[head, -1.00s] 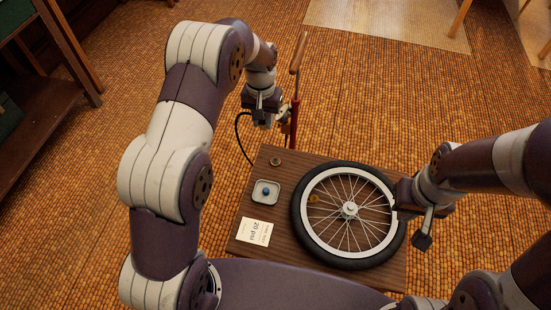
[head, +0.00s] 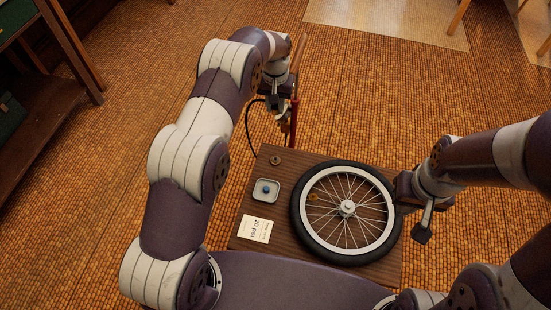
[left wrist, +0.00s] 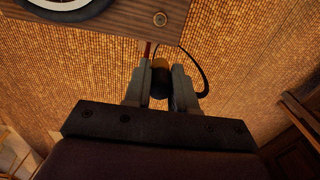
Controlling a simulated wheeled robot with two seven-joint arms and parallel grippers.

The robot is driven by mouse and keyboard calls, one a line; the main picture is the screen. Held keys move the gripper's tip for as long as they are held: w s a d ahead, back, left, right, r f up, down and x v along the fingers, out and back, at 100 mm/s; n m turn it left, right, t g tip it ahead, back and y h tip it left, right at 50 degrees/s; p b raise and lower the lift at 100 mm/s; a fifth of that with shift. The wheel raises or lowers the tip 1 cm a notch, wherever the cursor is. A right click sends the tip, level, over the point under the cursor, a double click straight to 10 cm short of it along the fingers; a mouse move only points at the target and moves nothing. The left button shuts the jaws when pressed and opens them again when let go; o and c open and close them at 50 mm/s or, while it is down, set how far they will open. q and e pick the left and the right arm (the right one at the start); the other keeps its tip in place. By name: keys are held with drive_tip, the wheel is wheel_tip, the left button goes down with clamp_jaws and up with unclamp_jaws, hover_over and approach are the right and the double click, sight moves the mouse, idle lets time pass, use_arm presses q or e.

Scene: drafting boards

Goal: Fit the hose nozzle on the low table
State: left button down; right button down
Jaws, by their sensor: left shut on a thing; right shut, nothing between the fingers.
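The bicycle wheel (head: 333,254) lies flat on the low table (head: 245,222). A small brass-coloured piece, perhaps its valve, shows at the left inside of the rim (head: 312,197). My left gripper (head: 281,112) is beyond the table's far edge, beside the red pump (head: 294,125). In the left wrist view, the left gripper (left wrist: 160,95) is shut on the dark hose nozzle (left wrist: 160,80), which has a tan end. The black hose (head: 248,125) curves down beside it. My right gripper (head: 400,196) is shut and empty at the wheel's right edge; whether it touches the tyre is unclear.
A dark shelf (head: 50,85) stands at the far left. Floor left of the table is clear.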

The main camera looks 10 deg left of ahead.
use_arm(q)
drive_tip(key=b, duration=1.4)
approach(275, 157)
wheel_tip(275, 157, down, 5)
drive_tip(key=shift+d+f, duration=0.1)
drive_tip(key=shift+f+b, duration=1.25)
drive_tip(key=c, duration=0.8)
unclamp_jaws()
drive_tip(key=shift+c, duration=0.2)
